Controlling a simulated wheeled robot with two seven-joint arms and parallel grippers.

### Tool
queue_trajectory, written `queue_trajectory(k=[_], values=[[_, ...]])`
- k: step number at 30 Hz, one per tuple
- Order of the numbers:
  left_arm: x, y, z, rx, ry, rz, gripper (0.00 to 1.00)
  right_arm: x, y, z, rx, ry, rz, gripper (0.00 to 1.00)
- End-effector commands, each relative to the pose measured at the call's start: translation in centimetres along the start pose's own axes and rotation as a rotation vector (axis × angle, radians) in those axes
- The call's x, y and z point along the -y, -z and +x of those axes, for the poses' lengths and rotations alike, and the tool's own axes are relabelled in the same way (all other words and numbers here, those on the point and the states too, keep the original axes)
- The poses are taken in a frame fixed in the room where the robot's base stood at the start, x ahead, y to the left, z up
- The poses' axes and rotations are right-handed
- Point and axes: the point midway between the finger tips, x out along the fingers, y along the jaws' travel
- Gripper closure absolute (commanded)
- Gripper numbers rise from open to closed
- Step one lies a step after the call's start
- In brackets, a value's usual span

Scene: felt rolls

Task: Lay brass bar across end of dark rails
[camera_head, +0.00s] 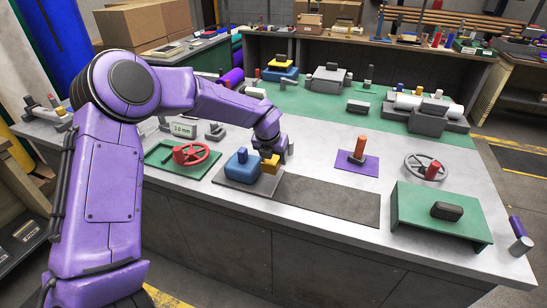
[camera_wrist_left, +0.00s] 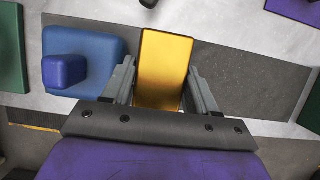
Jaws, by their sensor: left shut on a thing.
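My left gripper (camera_head: 277,155) is shut on a yellow brass-coloured block (camera_head: 269,165), low over the near part of the bench. In the left wrist view the block (camera_wrist_left: 163,68) lies between the two fingers of the gripper (camera_wrist_left: 162,90). Just left of it is a blue block (camera_head: 241,165) with a smaller raised block on top, on a dark grey plate (camera_head: 232,183). A long dark grey strip (camera_head: 330,203) lies flat to the right. I cannot make out separate dark rails. Whether the yellow block touches the plate is unclear. My right gripper is not in view.
An orange post (camera_head: 359,148) on a purple mat, a grey handwheel (camera_head: 426,166) and a green platform (camera_head: 440,225) stand right. The strip's top is clear.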

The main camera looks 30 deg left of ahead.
Motion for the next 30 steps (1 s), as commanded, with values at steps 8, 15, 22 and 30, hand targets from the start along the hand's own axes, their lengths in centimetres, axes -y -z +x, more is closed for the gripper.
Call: queue_trajectory(k=[8,15,22,30], values=[[0.0,1.4,3.5,0.003,0.002,0.000,0.85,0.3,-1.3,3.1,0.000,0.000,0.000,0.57],[0.1,2.2,5.2,0.003,0.002,0.000,0.85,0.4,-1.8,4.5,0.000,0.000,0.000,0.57],[0.0,2.3,5.5,0.004,0.002,0.001,0.85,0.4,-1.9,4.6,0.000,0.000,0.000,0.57],[0.0,2.3,5.5,0.003,0.002,0.001,0.85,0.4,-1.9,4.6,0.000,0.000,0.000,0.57]])
